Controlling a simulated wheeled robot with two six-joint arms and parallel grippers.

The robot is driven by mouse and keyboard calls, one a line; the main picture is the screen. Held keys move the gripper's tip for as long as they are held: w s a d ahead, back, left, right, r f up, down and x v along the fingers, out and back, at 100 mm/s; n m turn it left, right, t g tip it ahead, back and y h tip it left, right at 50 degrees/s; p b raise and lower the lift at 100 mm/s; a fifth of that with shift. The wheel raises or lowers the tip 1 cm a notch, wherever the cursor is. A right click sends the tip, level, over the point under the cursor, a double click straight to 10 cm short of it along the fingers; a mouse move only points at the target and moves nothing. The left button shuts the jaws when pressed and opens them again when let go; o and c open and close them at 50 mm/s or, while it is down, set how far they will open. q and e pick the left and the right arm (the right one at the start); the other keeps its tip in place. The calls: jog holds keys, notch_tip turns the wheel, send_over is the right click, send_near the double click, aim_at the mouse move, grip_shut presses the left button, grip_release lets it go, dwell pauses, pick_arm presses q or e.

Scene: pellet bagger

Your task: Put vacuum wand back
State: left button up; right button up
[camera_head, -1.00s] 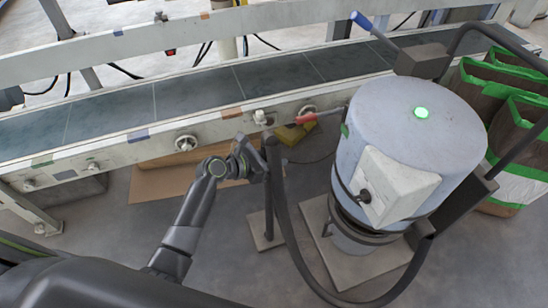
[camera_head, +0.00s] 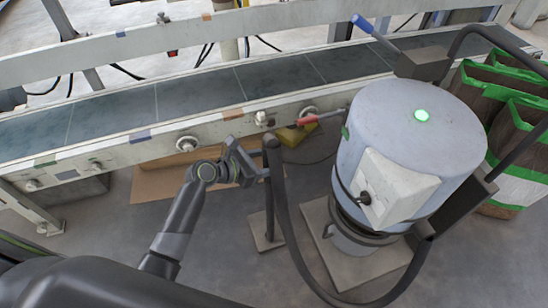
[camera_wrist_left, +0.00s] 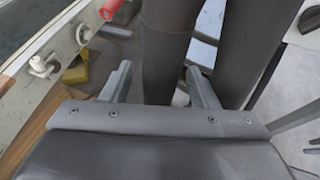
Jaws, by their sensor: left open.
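The dark vacuum wand (camera_head: 268,200) stands upright at a small stand with a flat base plate (camera_head: 264,241); I cannot tell exactly how it sits in the stand. Its thick dark hose (camera_head: 285,215) runs from the wand's top down and round to the right towards the grey vacuum drum (camera_head: 400,140). My left gripper (camera_head: 264,165) is open at the wand's upper part. In the left wrist view, the left gripper's fingers (camera_wrist_left: 158,85) are spread, with a dark tube (camera_wrist_left: 165,50) between and beyond them. A second dark tube (camera_wrist_left: 248,45) passes on the right. My right gripper is out of view.
The conveyor (camera_head: 190,98) with its pale side rail runs behind the wand. A red-handled lever (camera_head: 308,119) and a yellow object (camera_head: 292,136) are near the rail. Cardboard (camera_head: 160,183) lies below it. Green-topped bags (camera_head: 510,110) stand at the far right.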

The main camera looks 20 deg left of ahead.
pick_arm(q)
jog(key=p+v, duration=0.1)
jog(key=v, duration=0.8)
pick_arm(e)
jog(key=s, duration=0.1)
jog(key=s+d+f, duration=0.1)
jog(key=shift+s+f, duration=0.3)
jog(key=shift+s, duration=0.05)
pick_arm(q)
jog(key=shift+f, duration=0.1)
jog(key=s+a+f+m+g+y, duration=0.1)
jog(key=s+a+f+m+y, duration=0.2)
jog(key=f, duration=0.5)
jog(key=s+a+f+m+g+y, duration=0.25)
jog(key=s+f+m, duration=0.2)
jog(key=f, duration=0.45)
jog(key=s+a+f+m+y, duration=0.1)
jog(key=s+a+f+m, duration=0.25)
jog(key=f, duration=0.45)
jog(key=s+f+m+g+y, duration=0.2)
jog(key=s+f+m, duration=0.5)
jog(key=s, duration=0.6)
jog(key=s+f+m+g+y, duration=0.2)
jog(key=s+f+m, duration=0.6)
jog(key=s, duration=0.5)
jog(key=shift+a+m+g, duration=0.4)
jog(key=shift+a+g, duration=0.05)
jog(key=shift+g, duration=0.4)
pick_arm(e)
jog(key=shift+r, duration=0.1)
